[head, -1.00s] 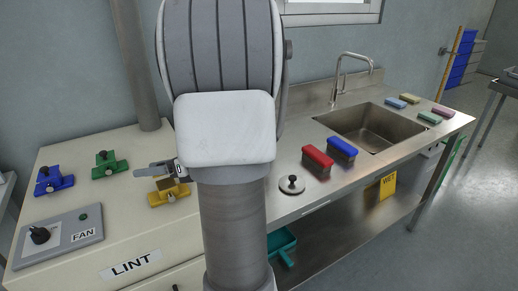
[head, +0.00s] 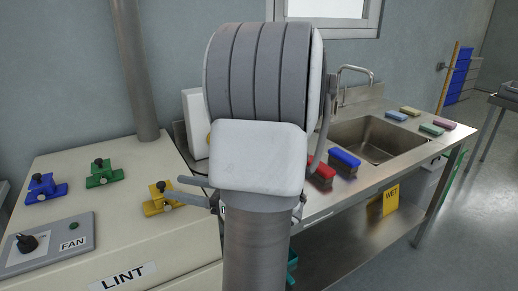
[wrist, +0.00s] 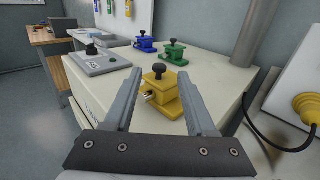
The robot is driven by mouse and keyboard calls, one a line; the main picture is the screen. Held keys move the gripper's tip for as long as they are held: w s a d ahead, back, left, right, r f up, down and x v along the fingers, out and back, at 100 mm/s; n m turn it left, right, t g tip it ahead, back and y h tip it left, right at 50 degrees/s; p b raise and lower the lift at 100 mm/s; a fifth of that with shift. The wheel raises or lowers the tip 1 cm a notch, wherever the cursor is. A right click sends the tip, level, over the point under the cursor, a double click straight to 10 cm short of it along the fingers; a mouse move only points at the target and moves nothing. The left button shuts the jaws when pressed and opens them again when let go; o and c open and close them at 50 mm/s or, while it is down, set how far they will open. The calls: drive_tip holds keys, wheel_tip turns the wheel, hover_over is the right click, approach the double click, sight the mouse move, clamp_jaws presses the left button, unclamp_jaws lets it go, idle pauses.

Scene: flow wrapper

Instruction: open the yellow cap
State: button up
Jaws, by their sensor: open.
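The yellow cap (head: 158,203) is a yellow block with a black knob on top, on the pale cabinet top near its right edge. It also shows in the wrist view (wrist: 168,103), between and just beyond my fingers. My gripper (wrist: 160,74) is open and empty, with one finger on each side of the yellow cap in that picture. In the head view, my gripper (head: 175,187) is at the right of the yellow cap, its fingers pointing left. I cannot tell whether a finger touches it.
Similar blue (head: 44,187) and green (head: 103,174) caps stand farther left. A grey FAN panel (head: 50,243) with a black knob is at front left. Red (head: 321,172) and blue (head: 344,159) brushes lie by the sink (head: 380,138). A yellow plug (wrist: 308,107) with black cable is at right.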

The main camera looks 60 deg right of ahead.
drive_tip(key=v, duration=0.9)
drive_tip(key=w+d+m+g+h+b, duration=0.2)
drive_tip(key=d+m+h, duration=0.9)
drive_tip(key=d+m, duration=0.7)
drive_tip(key=shift+w+d+r+g+b, duration=0.3)
drive_tip(key=shift+w+d+g, duration=0.65)
drive_tip(key=shift+d, duration=0.75)
